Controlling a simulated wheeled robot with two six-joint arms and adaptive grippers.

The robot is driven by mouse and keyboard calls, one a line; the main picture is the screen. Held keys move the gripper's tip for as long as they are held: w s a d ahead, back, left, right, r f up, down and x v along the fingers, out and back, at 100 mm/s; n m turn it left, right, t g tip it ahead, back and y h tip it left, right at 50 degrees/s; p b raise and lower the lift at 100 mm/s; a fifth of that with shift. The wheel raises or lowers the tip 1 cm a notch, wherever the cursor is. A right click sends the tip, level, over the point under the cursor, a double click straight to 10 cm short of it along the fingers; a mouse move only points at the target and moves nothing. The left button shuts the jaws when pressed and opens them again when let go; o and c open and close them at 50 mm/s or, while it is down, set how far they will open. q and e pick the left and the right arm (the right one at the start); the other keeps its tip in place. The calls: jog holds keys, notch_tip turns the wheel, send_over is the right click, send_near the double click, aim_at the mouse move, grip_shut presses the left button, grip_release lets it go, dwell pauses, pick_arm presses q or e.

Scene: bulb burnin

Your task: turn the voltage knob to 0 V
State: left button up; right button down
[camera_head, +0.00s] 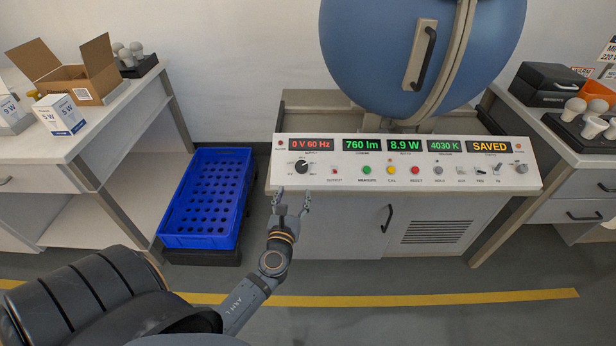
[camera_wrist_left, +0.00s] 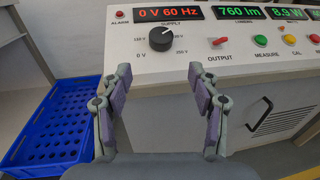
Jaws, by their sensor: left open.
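The black round voltage knob (camera_head: 301,167) sits at the left end of the white sloped control panel, below the red supply display (camera_head: 311,144) reading "0 V 60 Hz". In the left wrist view the knob (camera_wrist_left: 162,38) stands ahead of the fingers, among printed voltage marks; I cannot tell surely which mark its pointer faces. My left gripper (camera_head: 292,203) is open and empty, just in front of the panel's front edge. Its two fingers (camera_wrist_left: 166,88) are spread below the knob and apart from it. My right gripper is not in view.
A red output switch (camera_head: 334,169) and coloured buttons (camera_head: 367,169) lie right of the knob. The other displays read 760 lm, 8.9 W, 4030 K and SAVED. A blue sphere (camera_head: 370,60) stands behind the panel. A blue crate (camera_head: 205,200) is at left, between panel and bench.

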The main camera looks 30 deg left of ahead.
aim_at(301, 167)
pick_arm(q)
jog(key=shift+m, duration=0.3)
jog(key=x, duration=0.3)
jog(key=r+x, duration=0.1)
jog(key=x, duration=0.6)
jog(key=shift+w+a+r+p, duration=0.15)
jog(key=shift+w+p, duration=0.1)
jog(key=shift+p, duration=0.15)
jog(key=c, duration=1.2)
